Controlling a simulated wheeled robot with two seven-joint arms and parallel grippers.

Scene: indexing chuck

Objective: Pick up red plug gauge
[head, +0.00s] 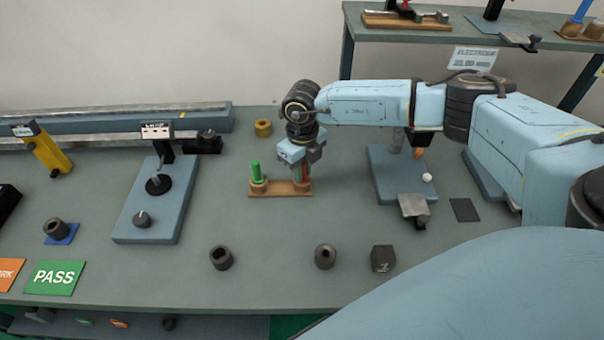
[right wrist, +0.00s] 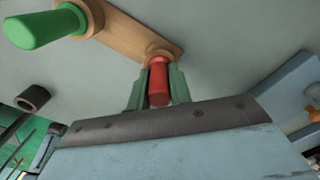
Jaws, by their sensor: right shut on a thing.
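The red plug gauge (right wrist: 159,80) stands in the right-hand socket of a wooden holder (right wrist: 133,33), between the fingers of my right gripper (right wrist: 158,90). The fingers are shut on it. In the head view the right gripper (head: 302,168) points down over the right end of the wooden holder (head: 280,190) and hides most of the red plug gauge. A green plug gauge (head: 256,170) stands upright in the left end of the holder; it also shows in the right wrist view (right wrist: 38,28). My left gripper is not in view.
A brass ring (head: 263,128) stands behind the holder. A blue-grey fixture (head: 388,165) is to its right and another base with a dial (head: 135,215) to its left. Several dark bushings, such as one at front (head: 221,258), stand nearer. The bench is clear just before the holder.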

